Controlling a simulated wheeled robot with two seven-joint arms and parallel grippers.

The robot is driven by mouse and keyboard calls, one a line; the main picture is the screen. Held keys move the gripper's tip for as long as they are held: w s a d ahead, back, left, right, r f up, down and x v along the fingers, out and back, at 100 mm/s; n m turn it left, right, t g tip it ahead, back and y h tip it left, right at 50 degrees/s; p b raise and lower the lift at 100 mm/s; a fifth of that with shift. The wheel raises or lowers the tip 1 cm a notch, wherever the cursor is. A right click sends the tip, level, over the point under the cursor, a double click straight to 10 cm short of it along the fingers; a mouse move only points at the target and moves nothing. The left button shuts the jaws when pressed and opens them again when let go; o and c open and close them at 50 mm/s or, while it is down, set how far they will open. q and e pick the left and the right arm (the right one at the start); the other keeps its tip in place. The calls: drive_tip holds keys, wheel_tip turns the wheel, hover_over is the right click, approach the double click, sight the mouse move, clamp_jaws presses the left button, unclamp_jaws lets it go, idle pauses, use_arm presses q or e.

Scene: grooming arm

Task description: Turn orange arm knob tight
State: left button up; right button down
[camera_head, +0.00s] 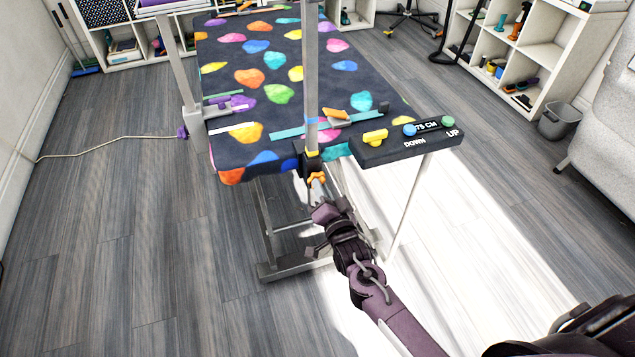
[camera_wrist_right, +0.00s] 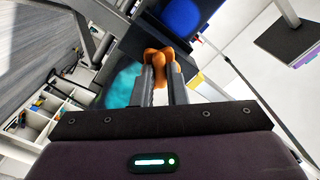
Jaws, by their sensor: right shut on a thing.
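The orange arm knob (camera_head: 317,178) sits low on the clamp at the foot of the upright grooming arm (camera_head: 311,80), at the near edge of the grooming table (camera_head: 225,155). My right gripper (camera_head: 320,197) reaches up to it from below. In the right wrist view the orange knob (camera_wrist_right: 164,62) is between the tips of my right gripper (camera_wrist_right: 164,78), which is shut on it. The fingers hide part of the knob. I cannot tell how tight the knob is. My left gripper is not in view.
Small tools lie on the tabletop near the arm. Table legs (camera_head: 408,205) stand close to my right arm. Open floor (camera_head: 110,230) lies to the left.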

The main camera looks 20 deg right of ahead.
drive_tip(key=shift+m+p, duration=0.65)
drive_tip(key=shift+m, duration=2.15)
drive_tip(key=shift+m+p, duration=0.4)
drive_tip(key=shift+m, duration=0.7)
drive_tip(key=c, duration=1.8)
unclamp_jaws()
drive_tip(key=shift+c, duration=0.2)
drive_tip(key=o, duration=0.5)
drive_tip(key=shift+s, duration=0.1)
